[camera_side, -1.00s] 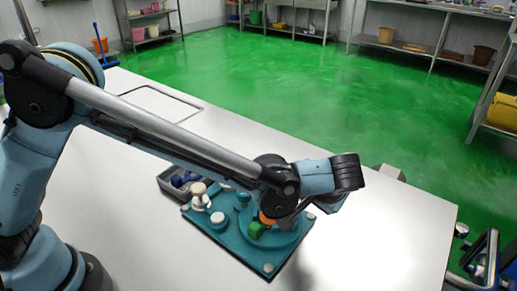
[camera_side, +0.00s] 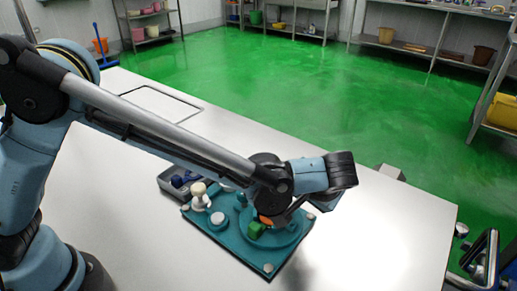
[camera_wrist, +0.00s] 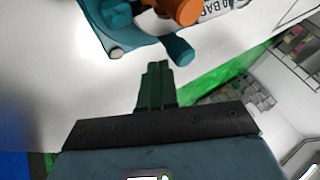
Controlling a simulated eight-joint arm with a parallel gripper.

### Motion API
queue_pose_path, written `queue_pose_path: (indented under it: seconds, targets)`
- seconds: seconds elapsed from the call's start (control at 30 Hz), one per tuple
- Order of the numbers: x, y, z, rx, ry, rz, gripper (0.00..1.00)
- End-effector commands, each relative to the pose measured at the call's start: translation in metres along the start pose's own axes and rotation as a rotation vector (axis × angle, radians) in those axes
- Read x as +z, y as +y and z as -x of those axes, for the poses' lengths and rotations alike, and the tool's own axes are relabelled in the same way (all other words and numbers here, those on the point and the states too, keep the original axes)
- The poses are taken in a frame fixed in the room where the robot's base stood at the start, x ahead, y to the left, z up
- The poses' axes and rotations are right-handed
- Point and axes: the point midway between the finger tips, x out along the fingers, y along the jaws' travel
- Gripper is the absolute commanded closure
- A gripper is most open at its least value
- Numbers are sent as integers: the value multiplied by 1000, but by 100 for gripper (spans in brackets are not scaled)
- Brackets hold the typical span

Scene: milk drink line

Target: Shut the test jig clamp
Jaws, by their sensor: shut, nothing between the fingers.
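The test jig stands on a teal plate (camera_side: 232,246) on the white table in the side view. It has a round teal base, a green block (camera_side: 257,229) and an orange part (camera_side: 265,220), partly covered by my arm. In the wrist view its orange cylinder (camera_wrist: 186,11) and a teal rod with a rounded end (camera_wrist: 181,52) show at the top. I cannot tell how far the clamp is closed. My gripper (camera_wrist: 156,66) is shut and empty, its dark green fingertips just below and left of the teal rod in the picture. A gap to the rod shows.
A grey tray (camera_side: 165,184) with blue items lies beside the plate. White knobs (camera_side: 217,218) stand on the plate's left part. A white face with printed letters (camera_wrist: 222,8) shows beside the orange cylinder. The table's right side is largely clear.

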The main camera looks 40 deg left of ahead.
Motion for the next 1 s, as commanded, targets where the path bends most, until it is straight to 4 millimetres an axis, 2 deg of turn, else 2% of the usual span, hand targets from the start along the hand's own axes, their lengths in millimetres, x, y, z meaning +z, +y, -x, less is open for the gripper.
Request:
queue_pose_path:
  seconds: [0.17,0.33,0.5,0.7,0.83,1.0]
  targets:
    - [-5,14,4,1,1,-2,100]
    - [-15,39,16,1,1,-2,100]
    - [-21,42,55,1,1,-2,100]
    - [-28,46,89,1,1,-2,100]
    - [-30,48,102,0,0,-1,100]
    - [-33,43,108,5,-5,-1,100]
